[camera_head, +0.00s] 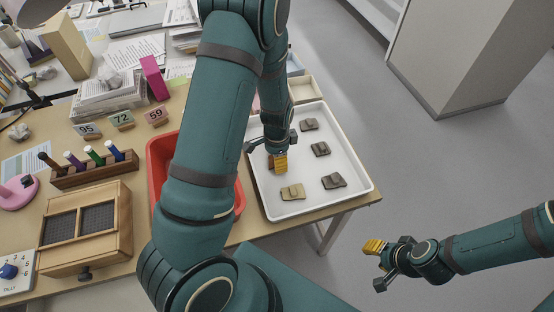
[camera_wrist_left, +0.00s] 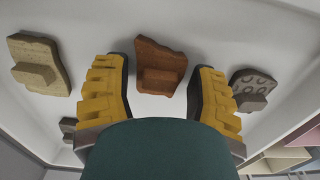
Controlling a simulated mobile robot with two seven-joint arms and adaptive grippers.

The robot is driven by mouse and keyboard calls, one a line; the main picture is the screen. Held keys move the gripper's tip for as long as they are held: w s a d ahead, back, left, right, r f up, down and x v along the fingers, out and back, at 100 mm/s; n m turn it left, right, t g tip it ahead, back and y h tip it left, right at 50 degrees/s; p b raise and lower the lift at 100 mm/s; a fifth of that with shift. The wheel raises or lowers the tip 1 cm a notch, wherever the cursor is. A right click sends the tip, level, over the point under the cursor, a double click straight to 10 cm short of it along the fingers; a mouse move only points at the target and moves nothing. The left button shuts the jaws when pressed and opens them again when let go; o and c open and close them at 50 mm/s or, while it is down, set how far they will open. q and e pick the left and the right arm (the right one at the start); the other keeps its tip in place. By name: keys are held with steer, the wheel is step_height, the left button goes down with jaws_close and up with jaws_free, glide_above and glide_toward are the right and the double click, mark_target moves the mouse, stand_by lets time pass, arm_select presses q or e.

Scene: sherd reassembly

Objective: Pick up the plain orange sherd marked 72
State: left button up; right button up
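The orange sherd (camera_wrist_left: 160,65) is plain, with a raised block on its face, and lies in the white tray. It shows between the fingers of my left gripper (camera_wrist_left: 160,92) in the left wrist view. These fingers are open, apart from the sherd on both sides. In the head view the left gripper (camera_head: 280,161) points down over the tray's left part and largely hides the sherd. No number is readable on the sherd. My right gripper (camera_head: 376,248) is out over the floor at the right, away from the tray; its finger opening is unclear.
The white tray (camera_head: 357,178) also holds a tan sherd (camera_head: 292,192) and several grey-brown sherds (camera_head: 333,181). A red tray (camera_head: 158,150) is left of it, partly behind my arm. Number cards, including 72 (camera_head: 121,119), stand farther left. Open floor lies right.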

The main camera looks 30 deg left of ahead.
arm_select(q)
steer(key=c, duration=0.7)
steer(key=shift+o, duration=0.2)
